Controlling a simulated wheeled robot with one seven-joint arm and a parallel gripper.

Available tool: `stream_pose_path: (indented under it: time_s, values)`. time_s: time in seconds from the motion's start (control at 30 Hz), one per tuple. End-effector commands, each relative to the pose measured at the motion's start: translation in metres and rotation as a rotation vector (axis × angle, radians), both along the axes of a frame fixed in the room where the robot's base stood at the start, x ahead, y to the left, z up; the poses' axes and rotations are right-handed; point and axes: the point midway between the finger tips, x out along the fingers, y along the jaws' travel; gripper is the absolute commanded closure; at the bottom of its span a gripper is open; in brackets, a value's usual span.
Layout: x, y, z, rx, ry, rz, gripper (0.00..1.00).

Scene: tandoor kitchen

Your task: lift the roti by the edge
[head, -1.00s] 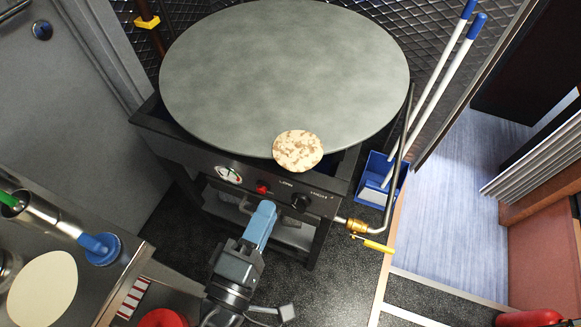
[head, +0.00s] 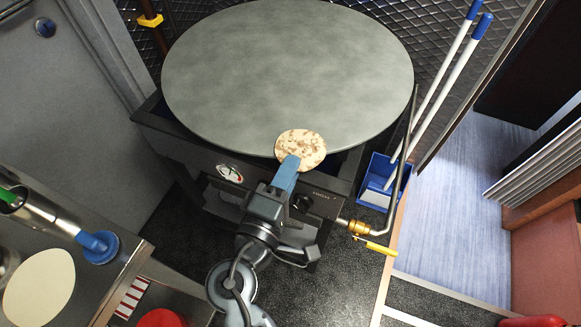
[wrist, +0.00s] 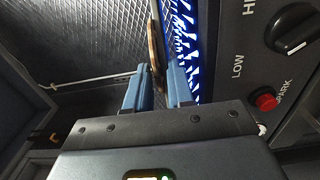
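The roti (head: 301,149), a pale round flatbread with brown spots, lies at the near edge of the large grey round griddle (head: 285,75) and overhangs its rim. My gripper (head: 291,161) has blue fingers that reach the roti's near edge in the head view. In the wrist view the roti (wrist: 154,55) shows edge-on as a thin brown strip between the two fingertips (wrist: 156,74). The fingers look apart, with a gap on each side of the strip. Whether either finger touches the roti is hard to tell.
Blue flames (wrist: 184,45) burn beneath the griddle. The stove front has a red button (wrist: 265,101) and a black knob (wrist: 292,29). A gas pipe with a yellow lever (head: 375,246) and a blue bin (head: 378,185) stand at right. A pale dough round (head: 40,287) lies at lower left.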

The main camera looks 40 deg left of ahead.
Motion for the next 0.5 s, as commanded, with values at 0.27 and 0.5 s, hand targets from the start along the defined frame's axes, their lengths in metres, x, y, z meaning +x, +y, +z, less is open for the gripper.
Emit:
stream_pose_path:
  time_s: [0.27, 0.5]
  values:
    - [0.0001, 0.0002, 0.0004, 0.000, 0.000, 0.001, 0.80]
    - [0.0000, 0.0002, 0.0004, 0.000, 0.000, 0.001, 0.92]
